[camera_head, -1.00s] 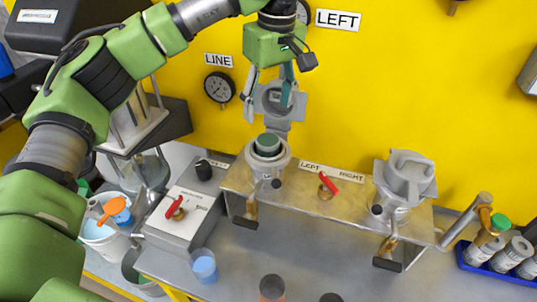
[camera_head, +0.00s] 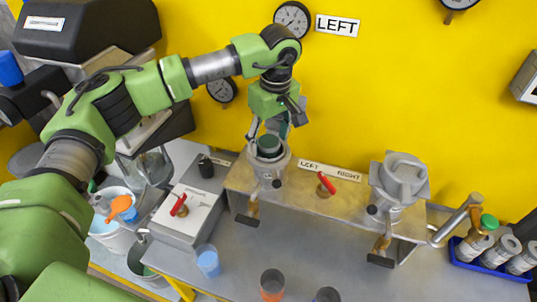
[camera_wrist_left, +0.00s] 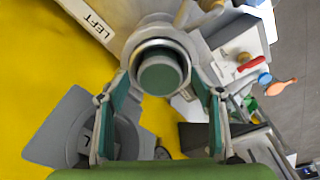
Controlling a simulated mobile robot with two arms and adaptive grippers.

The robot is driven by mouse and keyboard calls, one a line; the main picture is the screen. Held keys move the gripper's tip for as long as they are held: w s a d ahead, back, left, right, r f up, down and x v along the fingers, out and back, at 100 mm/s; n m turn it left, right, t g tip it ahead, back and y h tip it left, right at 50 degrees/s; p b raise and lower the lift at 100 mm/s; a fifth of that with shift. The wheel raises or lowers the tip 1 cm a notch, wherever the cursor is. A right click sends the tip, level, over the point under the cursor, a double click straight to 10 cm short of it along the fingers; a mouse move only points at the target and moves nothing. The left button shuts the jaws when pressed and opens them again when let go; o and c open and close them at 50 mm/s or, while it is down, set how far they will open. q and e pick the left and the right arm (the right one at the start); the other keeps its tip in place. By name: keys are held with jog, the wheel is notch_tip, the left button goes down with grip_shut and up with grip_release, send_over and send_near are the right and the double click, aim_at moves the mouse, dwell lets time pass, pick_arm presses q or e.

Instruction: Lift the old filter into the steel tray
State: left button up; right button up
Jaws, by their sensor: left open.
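The old filter (camera_head: 268,146) is a dark green-topped cylinder standing upright in the open left housing (camera_head: 266,168). It also shows in the left wrist view (camera_wrist_left: 160,75), ringed by the housing's pale rim. My left gripper (camera_head: 268,130) is open, pointing down just above the housing. In the wrist view, the fingers of my left gripper (camera_wrist_left: 160,95) are spread wide on either side of the filter; I cannot tell whether they touch it. The housing's swung-open lid (camera_wrist_left: 75,135) shows beside the left finger. I cannot pick out the steel tray for certain. My right gripper is not in view.
The right housing (camera_head: 400,180) is capped, on the same metal stand (camera_head: 300,200). A red-handled valve (camera_head: 326,185) sits between them. A blue tray (camera_head: 490,268) holds spare filters at right. Cups (camera_head: 208,261) stand in front; a white bucket (camera_head: 105,232) is at left.

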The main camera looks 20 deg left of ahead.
pick_arm(q)
jog(key=c, duration=1.5)
jog(key=shift+r, duration=0.2)
jog(key=shift+c, duration=0.2)
jog(key=shift+r, duration=0.3)
notch_tip(320, 180, up, 17)
jog(key=b, duration=0.4)
